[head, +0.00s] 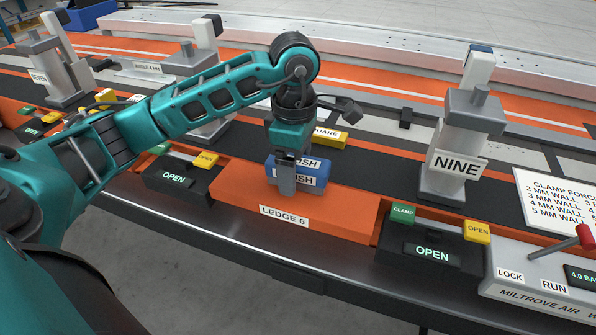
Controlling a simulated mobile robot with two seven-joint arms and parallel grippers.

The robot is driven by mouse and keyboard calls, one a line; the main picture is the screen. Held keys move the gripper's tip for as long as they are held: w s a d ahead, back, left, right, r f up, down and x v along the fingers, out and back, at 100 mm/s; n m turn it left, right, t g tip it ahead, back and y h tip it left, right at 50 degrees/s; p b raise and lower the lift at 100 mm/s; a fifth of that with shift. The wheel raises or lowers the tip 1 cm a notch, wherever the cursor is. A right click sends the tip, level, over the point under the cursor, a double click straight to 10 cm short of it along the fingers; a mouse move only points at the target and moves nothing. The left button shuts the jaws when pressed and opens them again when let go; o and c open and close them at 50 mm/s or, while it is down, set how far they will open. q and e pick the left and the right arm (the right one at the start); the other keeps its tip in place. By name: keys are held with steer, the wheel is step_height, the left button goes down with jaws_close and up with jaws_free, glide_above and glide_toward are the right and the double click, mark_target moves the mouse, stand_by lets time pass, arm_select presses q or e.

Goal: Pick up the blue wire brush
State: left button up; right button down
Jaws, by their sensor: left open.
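The blue wire brush (314,174) lies on the orange block labelled LEDGE 6 (340,212) in the middle of the head view. White lettering, partly covered, shows on its top and front. My left gripper (286,184) points down at the brush, with one grey finger in front of its left half. The gripper is open; its far finger is hidden, so I cannot tell whether the fingers touch the brush. My right gripper is not in view.
A yellow block marked SQUARE (329,138) sits just behind the brush. A grey clamp post labelled NINE (457,135) stands to the right. Clamp/open button boxes (432,251) flank the ledge. A red-knobbed lever (585,236) is at far right.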

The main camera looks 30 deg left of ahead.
arm_select(q)
steer(key=c, duration=1.1)
steer(key=shift+r, duration=0.1)
